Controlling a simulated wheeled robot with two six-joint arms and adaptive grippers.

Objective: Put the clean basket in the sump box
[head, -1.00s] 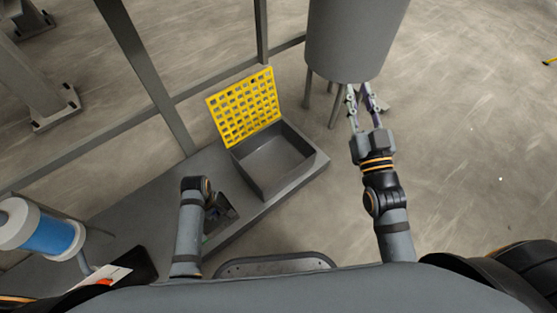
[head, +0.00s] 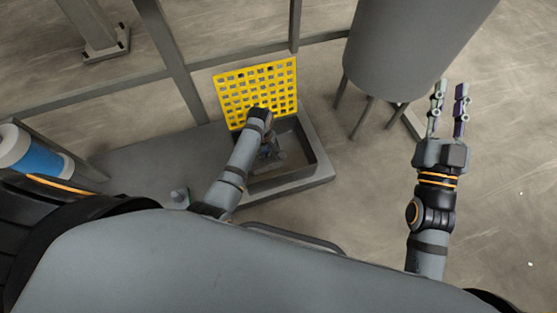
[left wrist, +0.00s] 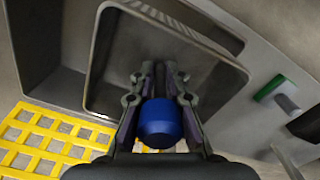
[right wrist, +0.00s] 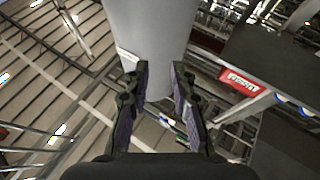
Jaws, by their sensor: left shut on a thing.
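The sump box (head: 322,165) is a grey open-topped box, and its yellow grid lid (head: 225,88) stands raised at the back. My left gripper (head: 268,152) is over the box opening, partly hidden by its own wrist. In the left wrist view, my left gripper (left wrist: 158,95) is shut on a blue grip (left wrist: 158,122). Below it is a grey round-cornered rim (left wrist: 222,52), apparently the clean basket's, within the box opening. I cannot tell whether the basket rests on the bottom. My right gripper (head: 448,105) is open and empty, away to the right.
A large grey tank (head: 410,45) on legs stands behind and right of the box. Grey frame bars (head: 170,60) run behind. A blue and white cylinder (head: 35,155) is at the left. A small green-marked part (head: 179,195) sits on the platform (head: 140,165).

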